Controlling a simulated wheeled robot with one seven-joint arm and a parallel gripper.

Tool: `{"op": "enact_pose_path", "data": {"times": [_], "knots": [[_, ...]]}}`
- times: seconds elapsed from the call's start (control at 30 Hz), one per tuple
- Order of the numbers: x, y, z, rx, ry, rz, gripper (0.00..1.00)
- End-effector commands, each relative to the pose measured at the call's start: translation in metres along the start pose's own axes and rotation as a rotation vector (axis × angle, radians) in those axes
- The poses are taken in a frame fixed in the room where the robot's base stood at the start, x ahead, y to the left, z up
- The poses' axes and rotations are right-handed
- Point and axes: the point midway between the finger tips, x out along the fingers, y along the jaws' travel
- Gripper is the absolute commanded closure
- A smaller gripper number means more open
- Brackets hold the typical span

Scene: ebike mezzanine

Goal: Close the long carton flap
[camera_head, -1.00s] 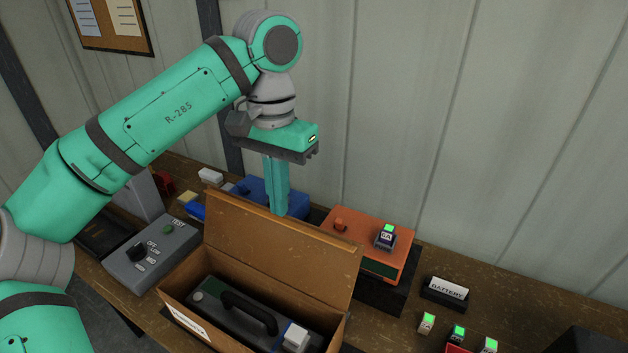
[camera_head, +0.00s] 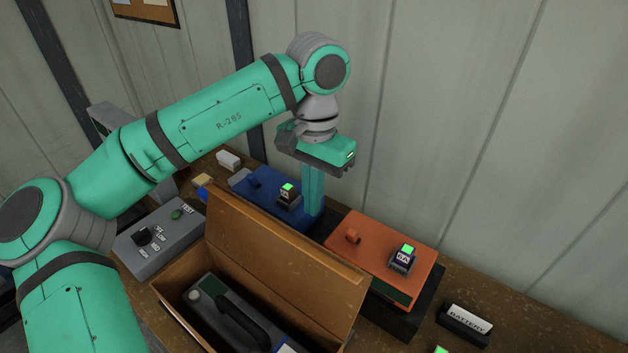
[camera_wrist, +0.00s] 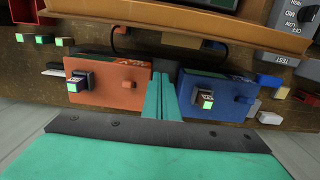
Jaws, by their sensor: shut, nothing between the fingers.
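The open carton (camera_head: 180,296) stands at the front of the bench with a black-handled battery (camera_head: 240,322) inside. Its long flap (camera_head: 285,258) stands up along the back side, leaning slightly backward. The flap also shows as a brown strip in the wrist view (camera_wrist: 200,32). My gripper (camera_head: 311,212) points down behind the flap, its teal fingers together and empty. In the wrist view the fingers (camera_wrist: 160,78) reach between the orange and blue boxes, apart from the flap. The fingertips' lower end is partly hidden by the flap in the head view.
The blue box (camera_head: 258,192) and the orange box (camera_head: 381,248) stand behind the carton, close on either side of my fingers. A grey test box (camera_head: 158,240) stands at left. A BATTERY sign (camera_head: 464,325) stands at right. The wall is close behind.

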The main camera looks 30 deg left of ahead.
Motion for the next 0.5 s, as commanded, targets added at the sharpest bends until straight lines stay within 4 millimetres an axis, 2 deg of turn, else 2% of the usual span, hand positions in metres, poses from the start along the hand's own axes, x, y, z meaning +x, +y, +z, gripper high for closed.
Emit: {"op": "enact_pose_path", "data": {"times": [0.13, 0.3, 0.5], "knots": [[0.028, 0.001, 0.001, 0.002, -0.002, 0.0, 1.0], [0.019, 0.001, 0.022, 0.002, 0.0, -0.003, 1.0], [0.014, 0.003, 0.034, 0.006, 0.001, 0.0, 1.0]]}}
